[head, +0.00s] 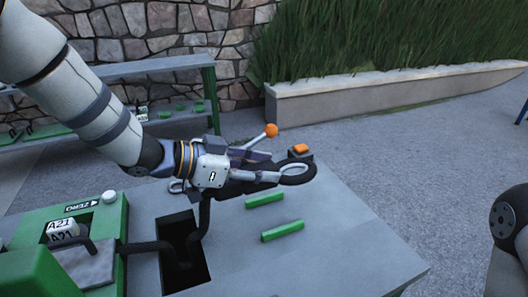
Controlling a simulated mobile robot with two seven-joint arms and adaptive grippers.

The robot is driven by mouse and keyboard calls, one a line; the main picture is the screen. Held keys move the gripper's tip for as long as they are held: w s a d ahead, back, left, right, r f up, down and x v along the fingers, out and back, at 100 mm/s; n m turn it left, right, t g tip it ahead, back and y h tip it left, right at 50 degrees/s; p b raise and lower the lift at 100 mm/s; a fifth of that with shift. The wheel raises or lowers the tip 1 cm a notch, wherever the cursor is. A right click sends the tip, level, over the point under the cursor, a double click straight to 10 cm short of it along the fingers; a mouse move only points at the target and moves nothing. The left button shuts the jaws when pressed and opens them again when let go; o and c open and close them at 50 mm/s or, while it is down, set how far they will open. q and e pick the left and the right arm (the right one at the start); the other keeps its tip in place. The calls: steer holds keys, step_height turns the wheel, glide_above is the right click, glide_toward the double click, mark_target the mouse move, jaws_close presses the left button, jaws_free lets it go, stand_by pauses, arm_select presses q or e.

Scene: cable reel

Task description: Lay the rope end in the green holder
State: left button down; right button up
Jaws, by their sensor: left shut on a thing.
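My left gripper (262,174) reaches in from the left over the grey table top, shut on the rope near its end. The dark braided rope (160,246) runs from the green machine at lower left across a black opening, then bends up to the gripper. Part of the rope end is hidden by the gripper. A pale ring (296,174) shows at the fingertips over a dark curved part. Two parallel green bars (265,200) lie on the table just in front of the gripper, with nothing between them; they look like the green holder. My right gripper is out of view.
A lever with an orange ball (271,130) and an orange button (300,149) stand just behind the gripper. The rectangular black opening (184,262) is left of the bars. The table top (345,235) is clear to the right. My right arm shows at the right edge.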

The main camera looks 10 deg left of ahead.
arm_select(q)
step_height(320, 180, down, 10)
steer(key=b, duration=0.3)
steer(key=shift+r, duration=0.1)
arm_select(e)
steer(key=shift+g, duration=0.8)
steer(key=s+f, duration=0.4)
arm_select(q)
steer(key=c, duration=1.1)
jaws_free()
steer(key=shift+o, duration=0.2)
steer(key=v, duration=1.1)
steer(key=shift+s+a+r, duration=0.1)
steer(key=shift+s+a, duration=0.15)
steer(key=shift+s, duration=0.05)
